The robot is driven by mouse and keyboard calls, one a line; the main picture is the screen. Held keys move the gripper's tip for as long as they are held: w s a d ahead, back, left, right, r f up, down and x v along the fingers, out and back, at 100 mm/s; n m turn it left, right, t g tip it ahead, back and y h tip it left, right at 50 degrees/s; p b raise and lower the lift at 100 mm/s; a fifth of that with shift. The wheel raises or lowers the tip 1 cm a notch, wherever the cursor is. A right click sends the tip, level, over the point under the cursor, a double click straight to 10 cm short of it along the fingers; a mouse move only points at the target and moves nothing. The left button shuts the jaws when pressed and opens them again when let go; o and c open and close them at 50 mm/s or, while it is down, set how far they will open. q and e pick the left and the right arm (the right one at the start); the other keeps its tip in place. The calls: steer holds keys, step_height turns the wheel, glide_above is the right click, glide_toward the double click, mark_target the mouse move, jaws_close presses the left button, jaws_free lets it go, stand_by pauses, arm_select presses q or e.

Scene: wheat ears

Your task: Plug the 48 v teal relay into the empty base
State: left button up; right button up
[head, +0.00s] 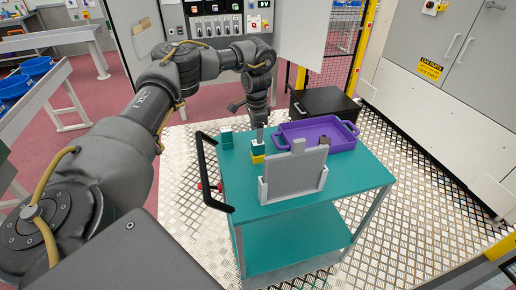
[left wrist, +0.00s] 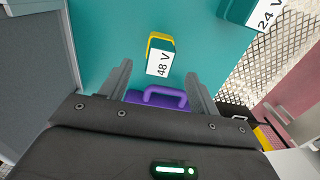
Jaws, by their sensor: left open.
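The 48 V relay (left wrist: 160,58) is a small teal block with a white "48 V" label and a yellow part at one end. In the head view it (head: 257,148) is on the teal cart top, just below my left gripper (head: 258,127). My left gripper is open; in the left wrist view its two fingers (left wrist: 160,88) point toward the relay, with nothing between them. A second teal relay labelled 24 V (left wrist: 262,14) is to the right there; a teal block (head: 227,140) stands left of the 48 V relay in the head view. I cannot make out an empty base. My right gripper is out of view.
A purple tray (head: 343,142) with a small dark item lies at the cart's back right. A grey upright panel (head: 294,175) stands at the front of the teal cart (head: 362,178). An open control cabinet (head: 213,18) with a row of devices is behind. A black handle (head: 205,175) sticks out left.

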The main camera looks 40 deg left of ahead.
mark_target(258, 146)
arm_select(q)
steer(key=f, duration=0.1)
steer(key=w+f, duration=0.1)
steer(key=shift+w+f, duration=0.1)
steer(key=shift+f, duration=0.35)
steer(key=shift+s+f+p, duration=0.1)
steer(key=shift+s+p, duration=0.15)
steer(key=shift+p, duration=0.1)
step_height(258, 146, down, 5)
steer(key=shift+d+r+p, duration=0.1)
steer(key=shift+p, duration=0.75)
steer(key=shift+s, duration=0.1)
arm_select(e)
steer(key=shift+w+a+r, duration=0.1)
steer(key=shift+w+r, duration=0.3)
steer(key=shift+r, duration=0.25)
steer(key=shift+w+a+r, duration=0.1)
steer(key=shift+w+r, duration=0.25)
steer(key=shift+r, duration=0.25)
arm_select(q)
steer(key=c, duration=1.1)
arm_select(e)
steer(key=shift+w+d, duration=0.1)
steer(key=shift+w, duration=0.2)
arm_select(q)
steer(key=shift+r, duration=0.1)
